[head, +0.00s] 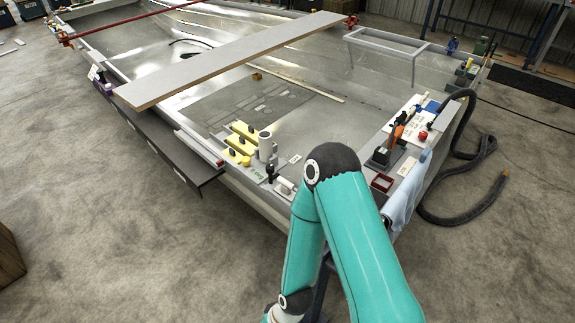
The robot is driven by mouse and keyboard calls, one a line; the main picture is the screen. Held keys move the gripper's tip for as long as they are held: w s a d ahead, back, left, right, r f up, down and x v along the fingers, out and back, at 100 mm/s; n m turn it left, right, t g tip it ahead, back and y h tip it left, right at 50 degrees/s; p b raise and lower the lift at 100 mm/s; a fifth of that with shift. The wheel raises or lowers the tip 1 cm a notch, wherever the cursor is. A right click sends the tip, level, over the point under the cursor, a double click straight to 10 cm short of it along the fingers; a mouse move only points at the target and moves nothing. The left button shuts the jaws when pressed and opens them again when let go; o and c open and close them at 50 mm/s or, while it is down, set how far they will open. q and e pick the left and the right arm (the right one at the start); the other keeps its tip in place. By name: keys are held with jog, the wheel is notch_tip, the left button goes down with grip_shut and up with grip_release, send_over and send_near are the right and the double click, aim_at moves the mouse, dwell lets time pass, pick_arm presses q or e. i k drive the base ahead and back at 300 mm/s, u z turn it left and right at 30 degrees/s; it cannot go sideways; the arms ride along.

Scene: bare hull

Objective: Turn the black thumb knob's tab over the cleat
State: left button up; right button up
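Small black knob-like parts sit on yellow blocks (241,141) at the near end of the hull. Another small dark upright part (270,170) stands beside them, next to a light grey cylinder (265,147). A pale fitting (284,186) lies just to the right of it, close to my teal arm. These are too small here to tell which is the thumb knob, how its tab points, or which part is the cleat. My teal arm bends in front of the near edge and covers part of it. Neither gripper shows.
A long grey plank (225,62) lies across the open metal hull (300,125). A black hose (487,150) hangs to the floor. The hull's middle floor is mostly clear.

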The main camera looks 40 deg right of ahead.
aim_at(270, 170)
jog(key=z, duration=0.05)
jog(key=i, duration=1)
jog(key=z, duration=0.05)
